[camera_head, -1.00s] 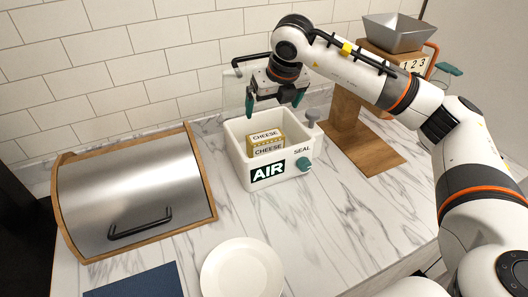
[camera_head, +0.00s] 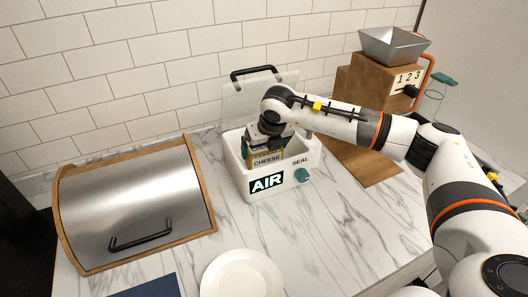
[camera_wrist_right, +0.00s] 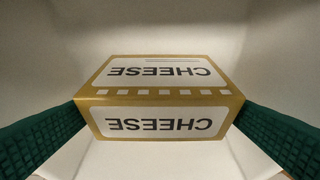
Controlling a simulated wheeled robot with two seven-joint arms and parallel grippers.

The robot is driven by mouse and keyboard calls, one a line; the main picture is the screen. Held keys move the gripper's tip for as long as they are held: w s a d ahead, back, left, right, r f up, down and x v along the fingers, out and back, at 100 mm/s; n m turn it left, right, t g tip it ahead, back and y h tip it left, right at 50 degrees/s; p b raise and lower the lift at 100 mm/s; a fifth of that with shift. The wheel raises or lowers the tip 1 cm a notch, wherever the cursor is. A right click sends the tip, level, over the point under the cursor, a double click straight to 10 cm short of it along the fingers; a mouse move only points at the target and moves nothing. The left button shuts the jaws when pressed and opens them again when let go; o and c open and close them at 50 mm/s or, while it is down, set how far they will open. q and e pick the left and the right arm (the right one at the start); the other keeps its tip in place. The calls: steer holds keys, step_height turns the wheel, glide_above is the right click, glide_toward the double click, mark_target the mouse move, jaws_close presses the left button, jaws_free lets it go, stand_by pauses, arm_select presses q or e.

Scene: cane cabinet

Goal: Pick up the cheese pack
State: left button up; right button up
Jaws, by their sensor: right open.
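The cheese pack (camera_head: 267,161) is a yellow-gold box with white "CHEESE" labels, standing inside the white vacuum-sealer box (camera_head: 232,148) marked "AIR" and "SEAL". In the right wrist view the cheese pack (camera_wrist_right: 158,92) fills the middle, its lettering upside down. My right gripper (camera_head: 266,152) reaches down into the sealer box over the pack. Its green fingers are open, one on each side of the pack in the wrist view (camera_wrist_right: 160,125). Whether they touch the pack's sides I cannot tell. The arm hides part of the pack. My left gripper is not in view.
The sealer's clear lid with a black handle (camera_head: 254,71) stands raised behind the box. A steel bread box (camera_head: 135,205) is at left, a white plate (camera_head: 241,274) in front. A wooden stand with a steel hopper (camera_head: 394,48) is at right.

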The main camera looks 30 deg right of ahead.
mark_target(265, 149)
steer(key=shift+x, duration=1.05)
steer(key=shift+r, duration=0.1)
steer(key=c, duration=0.9)
steer(key=shift+o, duration=0.2)
steer(key=shift+s+r+b, duration=0.15)
steer(key=shift+r+b, duration=0.1)
steer(key=shift+b, duration=0.25)
step_height(265, 149, up, 11)
steer(key=b, duration=0.3)
steer(key=s+a+b, duration=0.1)
steer(key=s+b, duration=0.4)
steer(key=s, duration=1.4)
steer(key=shift+s, duration=0.35)
